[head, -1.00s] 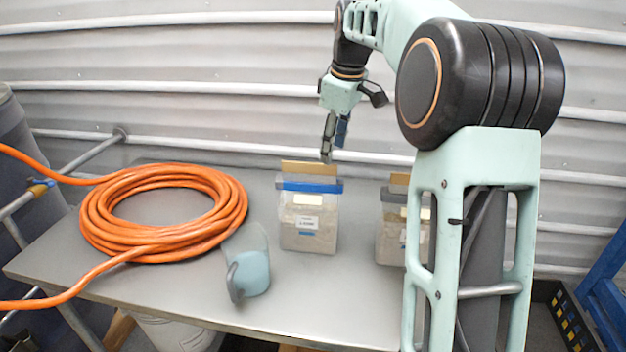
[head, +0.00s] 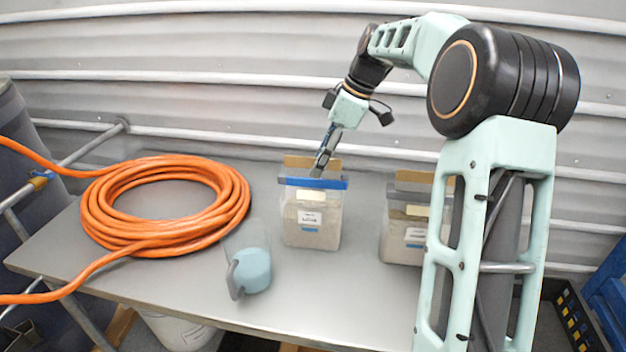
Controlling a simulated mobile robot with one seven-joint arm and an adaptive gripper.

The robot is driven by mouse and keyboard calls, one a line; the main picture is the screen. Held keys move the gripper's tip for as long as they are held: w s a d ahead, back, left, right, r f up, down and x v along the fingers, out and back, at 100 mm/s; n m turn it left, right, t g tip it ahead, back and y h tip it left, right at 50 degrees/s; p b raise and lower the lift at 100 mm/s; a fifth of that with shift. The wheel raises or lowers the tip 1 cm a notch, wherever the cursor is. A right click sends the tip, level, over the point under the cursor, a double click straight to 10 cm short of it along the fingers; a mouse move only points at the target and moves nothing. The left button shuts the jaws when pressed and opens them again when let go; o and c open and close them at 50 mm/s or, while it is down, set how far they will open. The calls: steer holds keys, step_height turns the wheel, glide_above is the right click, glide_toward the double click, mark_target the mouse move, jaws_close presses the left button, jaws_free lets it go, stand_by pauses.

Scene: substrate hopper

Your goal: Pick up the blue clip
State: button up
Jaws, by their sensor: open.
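The blue clip (head: 328,184) is a flat blue bar across the top of a clear bag (head: 312,228) of pale substrate, with a tan strip above it. The bag stands upright near the middle of the table. My gripper (head: 320,172) is open and points down and a little left. Its fingertips are at the top of the bag, just over the clip, in front of the tan strip. I cannot tell whether they touch the clip.
A second bag (head: 402,238) stands to the right, partly behind my arm. A coiled orange hose (head: 95,215) lies on the left of the grey table (head: 330,300). A blue-grey scoop (head: 254,270) lies between hose and bag. The front middle of the table is clear.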

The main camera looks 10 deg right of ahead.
mark_target(313, 180)
steer(key=shift+x, duration=1.9)
steer(key=shift+s, duration=0.15)
steer(key=c, duration=1.2)
